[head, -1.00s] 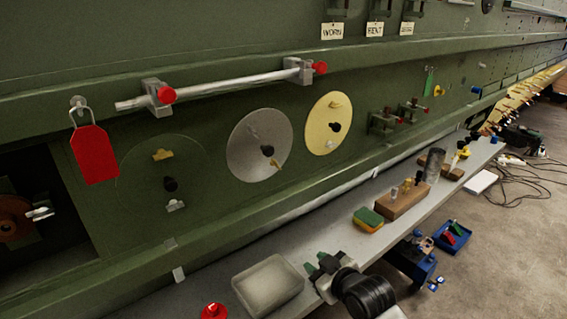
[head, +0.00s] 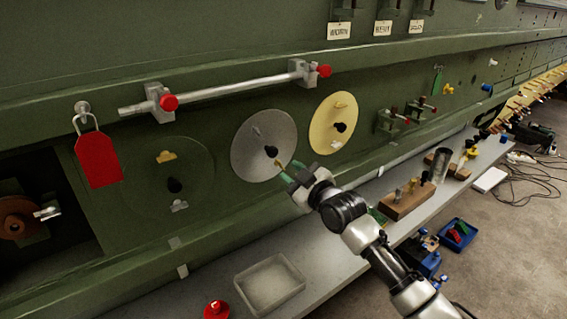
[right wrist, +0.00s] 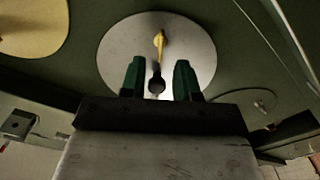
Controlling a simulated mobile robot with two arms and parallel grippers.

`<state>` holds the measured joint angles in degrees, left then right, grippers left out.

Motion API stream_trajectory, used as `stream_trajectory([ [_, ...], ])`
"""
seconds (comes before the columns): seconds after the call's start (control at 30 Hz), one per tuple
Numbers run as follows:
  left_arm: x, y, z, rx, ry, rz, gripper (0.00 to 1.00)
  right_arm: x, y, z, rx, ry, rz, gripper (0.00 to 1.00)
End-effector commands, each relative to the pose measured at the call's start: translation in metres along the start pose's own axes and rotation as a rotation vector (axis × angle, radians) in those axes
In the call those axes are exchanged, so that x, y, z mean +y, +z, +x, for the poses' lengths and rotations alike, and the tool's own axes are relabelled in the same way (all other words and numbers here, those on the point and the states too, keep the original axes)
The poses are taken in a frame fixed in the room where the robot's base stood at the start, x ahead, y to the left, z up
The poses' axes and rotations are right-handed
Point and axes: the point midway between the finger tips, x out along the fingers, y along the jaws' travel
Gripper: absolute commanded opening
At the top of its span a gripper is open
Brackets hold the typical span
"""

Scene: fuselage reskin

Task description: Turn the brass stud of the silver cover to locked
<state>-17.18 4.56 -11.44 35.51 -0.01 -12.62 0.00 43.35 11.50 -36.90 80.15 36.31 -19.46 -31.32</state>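The silver cover (head: 250,150) is a round disc on the green fuselage wall, with a black knob (head: 271,151) near its middle right. Its brass stud (head: 279,164) is a small elongated piece near the lower right rim. My right gripper (head: 291,176) is close to that stud, in front of the rim. In the right wrist view the silver cover (right wrist: 200,40) faces me, and my right gripper (right wrist: 159,72) shows two green fingers apart with nothing held. The brass stud (right wrist: 159,41) lies between their lines, beyond the tips; contact cannot be told. My left gripper is not in view.
A yellow cover (head: 326,118) is to the right and a green cover (head: 140,185) to the left. A silver bar (head: 225,88) with red knobs runs above. A red tag (head: 98,160) hangs at left. The bench below holds a pale tray (head: 270,286) and wooden blocks (head: 405,203).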

Motion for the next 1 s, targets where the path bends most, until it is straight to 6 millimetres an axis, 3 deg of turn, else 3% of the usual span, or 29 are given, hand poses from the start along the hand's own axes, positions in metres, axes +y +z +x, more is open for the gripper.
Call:
stream_trajectory([
  [0.3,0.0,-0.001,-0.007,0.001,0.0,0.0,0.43,0.0,-0.001,0.035,0.0,-0.001,0.001,0.31],
  [0.73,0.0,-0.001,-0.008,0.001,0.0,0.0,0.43,0.0,0.0,0.041,0.0,0.0,0.0,0.31],
  [0.93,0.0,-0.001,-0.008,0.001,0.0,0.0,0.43,0.0,0.0,0.04,0.0,0.0,0.0,0.02],
  [1.0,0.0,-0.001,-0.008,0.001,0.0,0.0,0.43,0.0,0.0,0.04,0.0,0.0,0.0,0.0],
])
